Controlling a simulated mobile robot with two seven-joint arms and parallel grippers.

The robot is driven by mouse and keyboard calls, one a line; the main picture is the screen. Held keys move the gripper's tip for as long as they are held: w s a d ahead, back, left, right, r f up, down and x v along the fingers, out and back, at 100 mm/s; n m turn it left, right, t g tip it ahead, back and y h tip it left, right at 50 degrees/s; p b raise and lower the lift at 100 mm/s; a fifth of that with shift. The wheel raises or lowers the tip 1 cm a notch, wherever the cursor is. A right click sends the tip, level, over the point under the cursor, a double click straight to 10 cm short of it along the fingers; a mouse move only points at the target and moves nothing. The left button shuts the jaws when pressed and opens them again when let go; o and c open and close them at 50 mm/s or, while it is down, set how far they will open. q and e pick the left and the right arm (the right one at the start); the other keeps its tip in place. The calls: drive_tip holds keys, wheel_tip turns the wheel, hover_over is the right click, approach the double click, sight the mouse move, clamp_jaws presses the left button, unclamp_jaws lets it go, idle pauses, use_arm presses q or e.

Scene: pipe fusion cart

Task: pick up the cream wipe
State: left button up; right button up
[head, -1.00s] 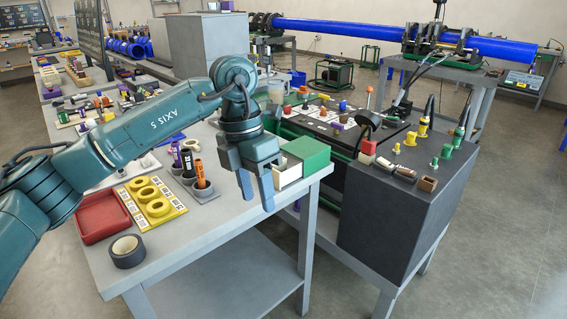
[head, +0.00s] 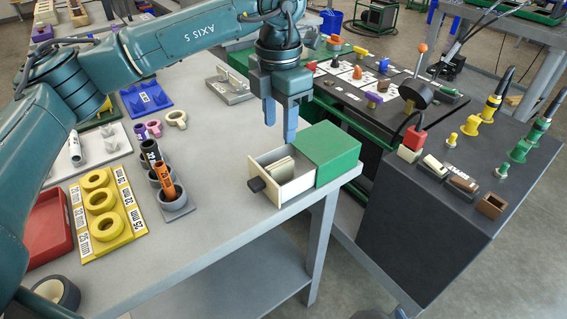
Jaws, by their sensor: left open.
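Cream wipes (head: 280,168) lie in the open drawer (head: 291,192) of a small green box (head: 327,152) at the right edge of the grey table. They look like a few thin, pale, flat pieces close together; I cannot tell them apart clearly. The drawer is cream with a dark handle and is pulled out toward the front left. My left gripper (head: 280,122) points down with its blue fingers apart and empty. In the picture it is just above and behind the drawer, not touching the wipes. My right gripper is not in view.
Left of the drawer stand cups with orange and black markers (head: 166,183), and a yellow tray of rings (head: 104,215). A red tray (head: 47,228) and a tape roll (head: 55,292) are further left. A dark cart (head: 430,220) with fittings stands right. The table before the drawer is clear.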

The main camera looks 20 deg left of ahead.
sight(280, 164)
use_arm(q)
drive_tip(key=f, duration=0.7)
drive_tip(key=s+f, duration=0.1)
drive_tip(key=f, duration=0.3)
drive_tip(key=shift+d+p, duration=0.1)
drive_tip(key=shift+p, duration=0.25)
clamp_jaws()
